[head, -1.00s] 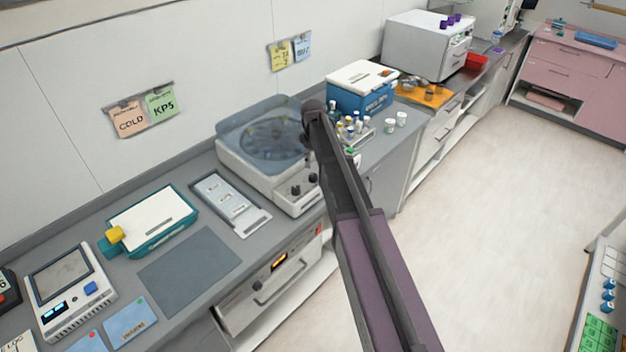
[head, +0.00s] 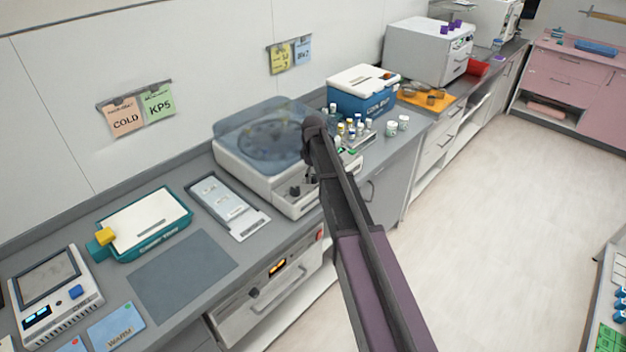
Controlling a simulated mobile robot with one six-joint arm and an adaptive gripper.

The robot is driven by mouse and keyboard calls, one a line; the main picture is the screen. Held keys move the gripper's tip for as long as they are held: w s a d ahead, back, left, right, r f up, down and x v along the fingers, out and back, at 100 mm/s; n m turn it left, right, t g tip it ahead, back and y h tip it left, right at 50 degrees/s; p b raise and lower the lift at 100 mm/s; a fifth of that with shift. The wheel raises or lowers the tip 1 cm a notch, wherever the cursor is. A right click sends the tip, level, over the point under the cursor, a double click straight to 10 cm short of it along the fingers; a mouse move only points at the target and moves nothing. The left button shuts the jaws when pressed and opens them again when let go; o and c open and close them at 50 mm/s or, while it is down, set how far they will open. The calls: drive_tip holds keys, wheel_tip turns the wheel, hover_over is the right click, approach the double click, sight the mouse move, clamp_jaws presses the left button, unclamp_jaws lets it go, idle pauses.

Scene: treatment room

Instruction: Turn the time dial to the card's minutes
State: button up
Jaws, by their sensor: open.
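A grey-white centrifuge (head: 238,178) with a clear lid stands on the counter near the middle of the head view. One dark dial (head: 295,190) shows on its front panel; the area to its right is partly covered by my dark arm. Which dial sets the time, and where it points, is too small to tell. On the wall clip to the right hang a yellow card (head: 282,57) and a blue card (head: 303,51), their small writing unclear. On the left clip hang a pink COLD card (head: 125,120) and a green KP5 card (head: 159,105). My gripper is hidden behind my arm.
A tube rack (head: 362,137) and a blue cooler box (head: 362,92) stand right of the centrifuge. Left of it lie a grey tray (head: 231,207), a teal box (head: 150,222), a bare dark mat (head: 182,264) and a white monitor device (head: 55,292).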

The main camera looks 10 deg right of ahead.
drive_tip(key=shift+f, duration=0.15)
clamp_jaws()
idle(0.4)
drive_tip(key=shift+m, duration=2.9)
drive_tip(key=shift+s, duration=0.1)
unclamp_jaws()
